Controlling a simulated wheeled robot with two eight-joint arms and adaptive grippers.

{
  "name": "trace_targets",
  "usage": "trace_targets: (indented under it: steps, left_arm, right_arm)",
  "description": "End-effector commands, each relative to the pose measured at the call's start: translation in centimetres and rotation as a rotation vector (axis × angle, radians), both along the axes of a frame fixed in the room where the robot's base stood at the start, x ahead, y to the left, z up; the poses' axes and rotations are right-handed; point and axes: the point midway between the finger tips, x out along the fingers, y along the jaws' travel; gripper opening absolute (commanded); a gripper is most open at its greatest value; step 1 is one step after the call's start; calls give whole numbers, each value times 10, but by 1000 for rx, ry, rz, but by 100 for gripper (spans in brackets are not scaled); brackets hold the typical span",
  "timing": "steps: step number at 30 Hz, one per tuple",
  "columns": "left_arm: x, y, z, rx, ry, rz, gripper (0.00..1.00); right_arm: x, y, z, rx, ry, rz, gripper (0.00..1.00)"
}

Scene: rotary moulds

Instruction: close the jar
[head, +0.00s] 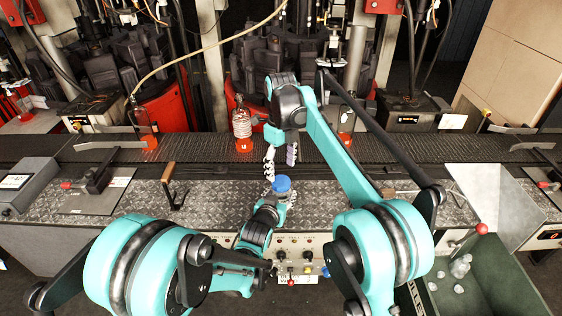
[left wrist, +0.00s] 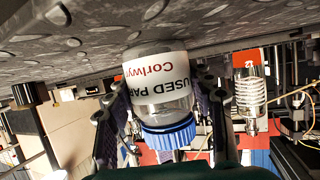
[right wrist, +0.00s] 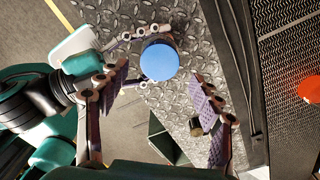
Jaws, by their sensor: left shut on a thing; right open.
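A jar (left wrist: 158,85) with a white label printed in red and black shows in the left wrist view, appearing upside down there. Its blue lid (head: 281,184) sits on its mouth; how tightly I cannot tell. The lid also shows from above in the right wrist view (right wrist: 159,62). My left gripper (left wrist: 162,115) is shut on the jar's sides, its fingers on either side. My right gripper (head: 280,160) is open above the lid, fingers pointing down. In the right wrist view (right wrist: 155,95) its fingers are apart and do not touch the lid.
The jar is by a diamond-plate worktop (head: 220,195). Behind runs a dark mesh conveyor (head: 200,147) with several bottles with orange-red bottoms, one of them clear (head: 242,125). A control panel (head: 300,250) is in front. A green bin (head: 500,285) with glass pieces stands at right.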

Motion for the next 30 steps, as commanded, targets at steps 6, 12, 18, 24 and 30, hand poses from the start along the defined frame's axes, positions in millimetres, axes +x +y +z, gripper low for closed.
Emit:
trace_targets:
  steps: [6,12,18,24,30]
  left_arm:
    - [0,0,0,0,1,0,0]
    - [0,0,0,0,1,0,0]
    - [0,0,0,0,1,0,0]
    - [0,0,0,0,1,0,0]
    - [0,0,0,0,1,0,0]
  right_arm:
    - [0,0,5,1,0,468,66]
    - [0,0,10,2,0,956,66]
    - [0,0,15,2,1,1443,66]
    - [0,0,20,2,1,1931,66]
    - [0,0,24,2,2,2414,66]
